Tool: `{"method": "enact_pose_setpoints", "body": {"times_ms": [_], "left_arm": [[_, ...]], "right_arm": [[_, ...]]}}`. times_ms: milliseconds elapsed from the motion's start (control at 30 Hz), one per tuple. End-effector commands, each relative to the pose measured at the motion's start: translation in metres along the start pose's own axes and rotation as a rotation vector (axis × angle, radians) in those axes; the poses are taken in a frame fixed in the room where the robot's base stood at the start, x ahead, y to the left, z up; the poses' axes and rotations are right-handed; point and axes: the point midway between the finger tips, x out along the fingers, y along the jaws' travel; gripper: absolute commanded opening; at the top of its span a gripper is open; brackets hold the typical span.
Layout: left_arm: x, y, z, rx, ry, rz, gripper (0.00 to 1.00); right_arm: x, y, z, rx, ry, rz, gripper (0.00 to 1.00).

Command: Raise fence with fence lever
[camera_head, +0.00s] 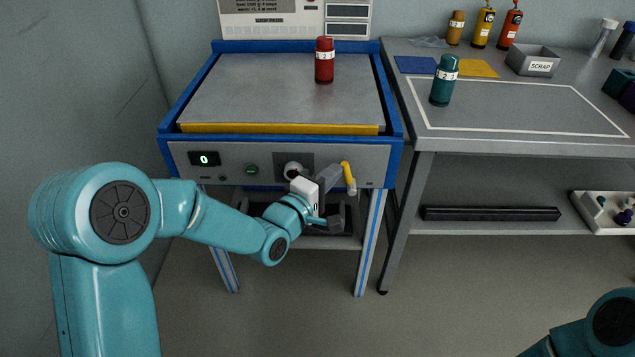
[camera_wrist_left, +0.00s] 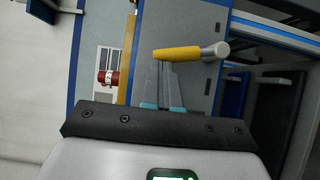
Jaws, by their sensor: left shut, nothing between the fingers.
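The fence (camera_head: 280,128) appears to be the yellow bar along the front edge of the blue-framed table; it also shows in the wrist view (camera_wrist_left: 129,60). The fence lever (camera_head: 348,177) has a yellow handle and sits at the right of the front panel. In the wrist view the lever's yellow handle (camera_wrist_left: 180,54) lies across, just beyond my fingertips. My left gripper (camera_head: 338,170) is shut and empty, its tips right beside the lever. I cannot tell whether they touch it. My right gripper is out of view.
A red bottle (camera_head: 324,62) stands on the tabletop (camera_head: 260,90). The panel has a display (camera_head: 204,159), a green button (camera_head: 251,169) and a round knob (camera_head: 292,170). A grey bench (camera_head: 500,105) on the right holds a teal bottle (camera_head: 445,80) and a scrap tray (camera_head: 533,62).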

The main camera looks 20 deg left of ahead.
Motion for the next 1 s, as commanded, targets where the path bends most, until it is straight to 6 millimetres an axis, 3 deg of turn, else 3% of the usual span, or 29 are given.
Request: {"method": "enact_pose_setpoints", "body": {"times_ms": [300, 533, 733, 1000], "left_arm": [[0.017, 0.016, 0.019, 0.248, 0.000, -0.166, 0.00], [0.025, 0.018, 0.031, 0.294, 0.002, -0.199, 0.00], [0.031, 0.018, 0.042, 0.500, -0.001, -0.340, 0.00], [0.036, 0.014, 0.052, 0.495, 0.000, -0.335, 0.00]], "right_arm": [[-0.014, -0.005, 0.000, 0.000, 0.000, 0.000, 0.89], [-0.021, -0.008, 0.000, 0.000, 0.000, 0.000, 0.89], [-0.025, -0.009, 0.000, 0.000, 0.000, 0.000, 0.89], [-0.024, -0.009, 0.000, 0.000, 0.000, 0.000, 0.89]]}}
